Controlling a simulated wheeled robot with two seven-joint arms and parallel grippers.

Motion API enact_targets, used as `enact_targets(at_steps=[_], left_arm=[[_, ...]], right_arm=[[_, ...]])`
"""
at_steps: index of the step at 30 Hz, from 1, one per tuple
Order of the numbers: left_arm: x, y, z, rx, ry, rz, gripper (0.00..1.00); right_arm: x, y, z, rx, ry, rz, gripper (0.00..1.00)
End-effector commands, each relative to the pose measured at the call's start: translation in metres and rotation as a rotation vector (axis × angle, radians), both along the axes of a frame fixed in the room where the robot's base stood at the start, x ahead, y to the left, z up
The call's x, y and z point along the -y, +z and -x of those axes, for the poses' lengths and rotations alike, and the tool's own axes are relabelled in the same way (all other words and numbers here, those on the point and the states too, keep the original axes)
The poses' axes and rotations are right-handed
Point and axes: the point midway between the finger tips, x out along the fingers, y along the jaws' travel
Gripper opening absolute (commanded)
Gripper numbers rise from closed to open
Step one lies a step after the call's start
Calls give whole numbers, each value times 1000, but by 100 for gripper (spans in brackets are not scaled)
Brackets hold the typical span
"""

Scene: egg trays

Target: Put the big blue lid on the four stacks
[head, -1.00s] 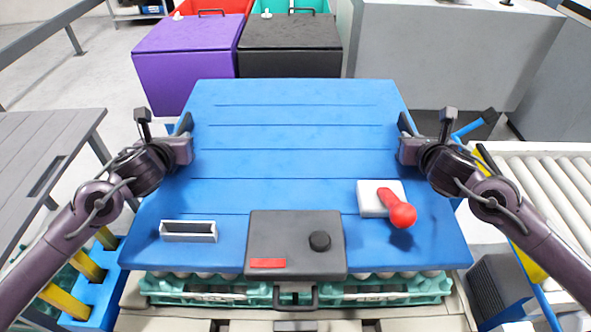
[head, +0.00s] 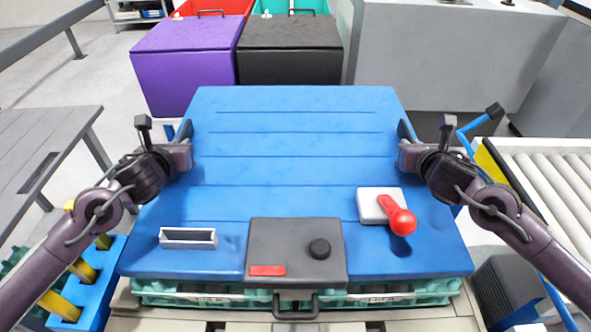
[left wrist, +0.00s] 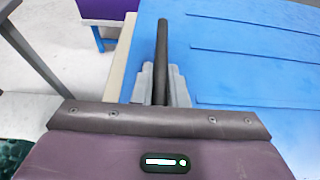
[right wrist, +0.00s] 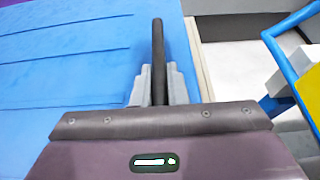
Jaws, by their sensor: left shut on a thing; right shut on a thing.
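The big blue lid (head: 290,145) lies roughly level in the middle of the head view, ridges running across it. My left gripper (head: 187,140) is shut on its left edge, and my right gripper (head: 404,145) is shut on its right edge. The lid also shows in the left wrist view (left wrist: 235,60) and the right wrist view (right wrist: 65,60). Below its front edge shows a green egg tray (head: 390,296). The lid covers most of the stacks, and I cannot tell whether it touches them.
Purple (head: 186,65) and black (head: 290,65) boxes stand behind. A roller conveyor (head: 555,185) is right, a grey table (head: 45,150) left.

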Motion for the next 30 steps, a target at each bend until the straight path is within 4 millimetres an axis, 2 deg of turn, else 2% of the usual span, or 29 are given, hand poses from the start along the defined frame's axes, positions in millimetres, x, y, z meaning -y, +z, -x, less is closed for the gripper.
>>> enact_targets(at_steps=[8,9,13,23,26,30], left_arm=[[-1,-10,-1,8,3,2,0],[-1,-12,0,-1,2,-1,18],[-1,-12,0,0,1,0,34],[0,-11,2,0,1,0,34],[-1,-8,9,-1,-1,-2,34],[0,0,30,-2,-2,-6,34]], right_arm=[[1,-10,-1,9,-3,-2,0],[1,-11,0,0,-2,1,18],[1,-11,0,0,-2,1,34],[0,-11,0,0,0,0,34],[0,-11,0,0,0,0,34],[0,-11,0,0,0,0,34]])
